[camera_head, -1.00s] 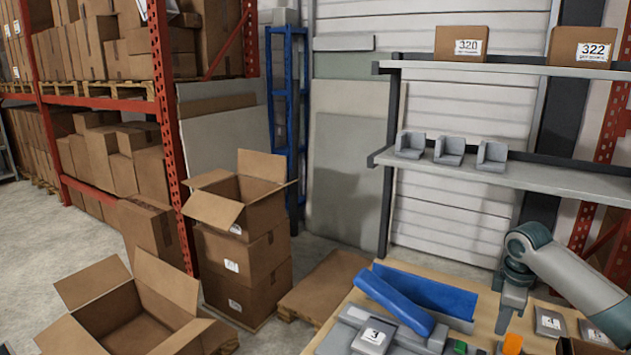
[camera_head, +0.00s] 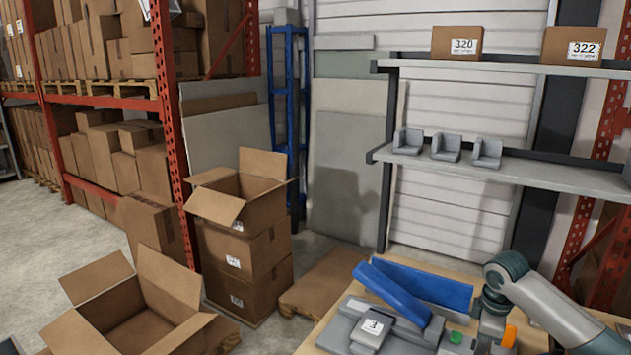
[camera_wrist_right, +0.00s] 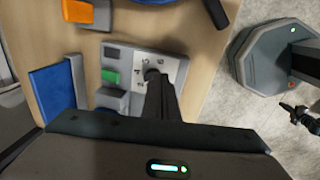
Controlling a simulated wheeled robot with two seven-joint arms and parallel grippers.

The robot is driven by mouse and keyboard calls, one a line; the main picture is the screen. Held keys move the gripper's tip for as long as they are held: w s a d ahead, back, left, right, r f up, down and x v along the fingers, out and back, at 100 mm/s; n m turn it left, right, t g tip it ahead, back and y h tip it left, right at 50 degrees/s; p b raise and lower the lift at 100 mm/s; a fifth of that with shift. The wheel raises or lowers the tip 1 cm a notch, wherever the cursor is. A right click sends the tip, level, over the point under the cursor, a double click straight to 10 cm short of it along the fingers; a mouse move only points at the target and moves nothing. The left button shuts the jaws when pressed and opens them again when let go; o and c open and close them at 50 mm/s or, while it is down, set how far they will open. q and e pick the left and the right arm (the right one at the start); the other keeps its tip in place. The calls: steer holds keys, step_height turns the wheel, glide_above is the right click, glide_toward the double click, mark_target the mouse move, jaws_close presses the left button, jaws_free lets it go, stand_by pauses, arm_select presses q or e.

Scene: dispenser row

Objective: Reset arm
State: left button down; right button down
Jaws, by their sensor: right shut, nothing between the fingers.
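My right arm comes in from the right in the head view and its gripper (camera_head: 490,328) points down over the table beside the grey device. In the right wrist view the right gripper's fingers (camera_wrist_right: 153,76) are shut and empty. Their tips appear over a light panel (camera_wrist_right: 172,65) with small marks; I cannot tell whether they touch it. A green button (camera_head: 456,337) sits close to the gripper and also shows in the wrist view (camera_wrist_right: 110,77). My left gripper is out of view.
A blue chute (camera_head: 395,291) and a grey block labelled 3 (camera_head: 372,329) are on the wooden table. An orange part (camera_head: 509,336) is near the gripper. A shelf (camera_head: 480,168) with several grey bins stands behind. Open cardboard boxes (camera_head: 130,315) stand at left.

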steer(key=shift+y, duration=0.4)
steer(key=s+a+f, duration=0.2)
steer(key=a+f, duration=0.1)
steer(key=s+a+f, duration=0.2)
steer(key=a+f, duration=0.1)
steer(key=s+a+f, duration=0.2)
steer(key=a+f, duration=0.2)
steer(key=shift+s+a, duration=0.1)
steer(key=shift+s, duration=0.2)
steer(key=s+a+f+m+t+y, duration=0.1)
steer(key=s+a+f, duration=0.25)
steer(key=s, duration=0.25)
steer(key=s+a+f+m, duration=0.1)
steer(key=s+a+f, duration=0.2)
steer(key=s+a, duration=0.2)
steer(key=s+d+m+t+h, duration=0.15)
steer(key=s+m, duration=0.65)
steer(key=s, duration=1.6)
step_height(320, 180, down, 33)
steer(key=s+g+b, duration=0.1)
steer(key=g+b, duration=0.1)
steer(key=b, duration=0.3)
steer(key=s+d+f+b, duration=0.2)
steer(key=s+f, duration=0.7)
steer(key=f, duration=0.1)
steer(key=s+d+f+b, duration=0.1)
steer(key=s+f, duration=0.7)
steer(key=f, duration=0.3)
steer(key=shift+s+d+g+b, duration=0.35)
steer(key=shift+s, duration=0.05)
